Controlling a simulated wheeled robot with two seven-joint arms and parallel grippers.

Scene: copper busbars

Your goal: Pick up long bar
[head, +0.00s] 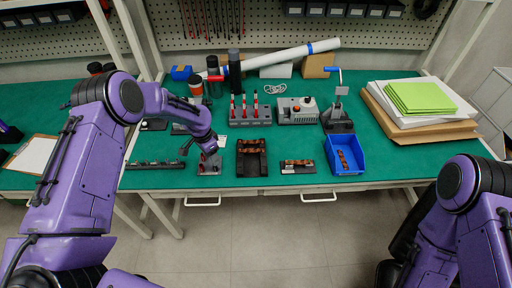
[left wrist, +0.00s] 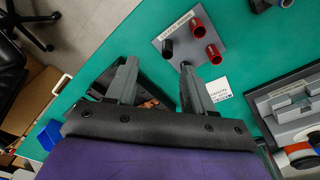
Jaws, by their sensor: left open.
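My left gripper (head: 195,148) is above the left front part of the green bench. In the left wrist view its two fingers (left wrist: 157,88) are apart, with nothing held between them. A black rack (head: 252,172) holds copper bars (head: 251,146), to the right of the gripper. A bit of copper (left wrist: 147,103) on a dark holder shows between and beyond the fingers, partly hidden by the gripper. More copper pieces (head: 343,160) lie in a blue bin (head: 349,142). I cannot tell which piece is the long bar. My right gripper is not visible.
A grey plate with red and black posts (head: 209,168) sits below the left gripper; it also shows in the left wrist view (left wrist: 205,62). A small copper-topped fixture (head: 298,167) lies between rack and bin. Grey equipment (head: 250,117) stands behind.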

